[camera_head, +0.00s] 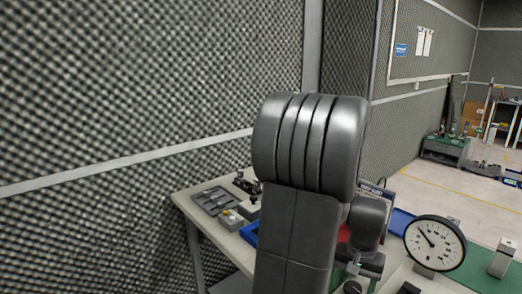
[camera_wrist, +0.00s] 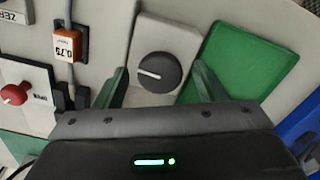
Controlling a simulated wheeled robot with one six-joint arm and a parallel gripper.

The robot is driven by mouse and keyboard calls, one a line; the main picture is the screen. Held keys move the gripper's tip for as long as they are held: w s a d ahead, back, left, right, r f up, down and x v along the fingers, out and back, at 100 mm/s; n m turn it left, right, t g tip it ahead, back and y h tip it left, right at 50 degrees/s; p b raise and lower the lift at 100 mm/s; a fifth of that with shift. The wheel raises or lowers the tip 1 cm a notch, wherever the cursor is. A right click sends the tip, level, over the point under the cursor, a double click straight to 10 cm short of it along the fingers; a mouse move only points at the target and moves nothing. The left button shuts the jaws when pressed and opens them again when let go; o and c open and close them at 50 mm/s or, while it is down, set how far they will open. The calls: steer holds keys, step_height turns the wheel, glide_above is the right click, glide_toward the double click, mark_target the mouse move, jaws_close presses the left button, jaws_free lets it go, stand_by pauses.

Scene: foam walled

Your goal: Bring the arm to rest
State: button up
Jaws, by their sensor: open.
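My arm stands upright in the middle of the head view and hides part of the workbench (camera_head: 390,286) behind it. My gripper (camera_wrist: 160,86) shows in the wrist view with its two green fingers spread apart and nothing held between them. A black round knob (camera_wrist: 158,72) with a white line, on a pale plate (camera_wrist: 182,36), lies beyond and between the fingertips. I cannot tell whether the fingers touch the plate. In the head view the fingers are hidden or too small to make out.
A round dial gauge (camera_head: 434,243) stands at the bench's right. A grey tray (camera_head: 211,201) lies at its left end, near the foam wall (camera_head: 130,90). The wrist view shows a red knob (camera_wrist: 14,94), an orange-labelled plug (camera_wrist: 67,46) and a green pad (camera_wrist: 240,60). Open floor (camera_head: 410,185) lies behind.

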steer(key=n+b, duration=0.1)
steer(key=n, duration=0.5)
steer(key=shift+n, duration=0.4)
steer(key=n+b, duration=0.1)
steer(key=n, duration=0.5)
steer(key=shift+n, duration=0.3)
